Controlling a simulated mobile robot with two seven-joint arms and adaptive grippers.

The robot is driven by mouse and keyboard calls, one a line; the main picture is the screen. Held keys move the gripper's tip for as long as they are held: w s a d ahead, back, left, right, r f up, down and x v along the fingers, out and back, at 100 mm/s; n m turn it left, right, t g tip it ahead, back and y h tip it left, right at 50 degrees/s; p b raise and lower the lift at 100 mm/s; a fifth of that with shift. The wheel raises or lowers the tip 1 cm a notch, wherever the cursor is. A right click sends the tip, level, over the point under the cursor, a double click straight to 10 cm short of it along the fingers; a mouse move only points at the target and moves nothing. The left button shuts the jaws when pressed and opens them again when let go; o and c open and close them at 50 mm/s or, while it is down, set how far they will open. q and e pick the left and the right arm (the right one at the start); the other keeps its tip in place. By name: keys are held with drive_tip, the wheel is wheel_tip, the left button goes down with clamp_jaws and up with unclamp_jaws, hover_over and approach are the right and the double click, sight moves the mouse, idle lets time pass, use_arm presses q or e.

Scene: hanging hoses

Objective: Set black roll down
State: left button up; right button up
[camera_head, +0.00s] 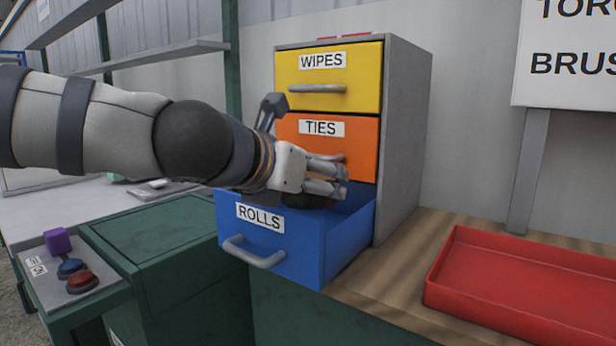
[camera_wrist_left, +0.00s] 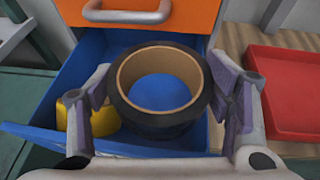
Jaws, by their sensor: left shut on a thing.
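The black roll (camera_wrist_left: 153,120), a wide ring with a brown cardboard core, is between the fingers of my left gripper (camera_wrist_left: 160,90), which is shut on its outer sides. In the head view the left gripper (camera_head: 336,178) reaches over the open blue ROLLS drawer (camera_head: 345,240), and the roll (camera_head: 305,201) shows only as a dark patch under the fingers. The roll is within the drawer's outline; the drawer's blue floor shows through its hole. I cannot tell whether it touches the floor. A yellow roll (camera_wrist_left: 75,120) lies left of it in the drawer (camera_wrist_left: 70,75). The right gripper is out of view.
The shut orange TIES drawer (camera_head: 310,135) and yellow WIPES drawer (camera_head: 340,75) are above, close to my left gripper. A red tray (camera_head: 520,300) sits on the wooden bench (camera_head: 375,300) to the right. A button panel (camera_head: 55,275) is at the lower left.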

use_arm(q)
drive_tip(key=o, duration=1.2)
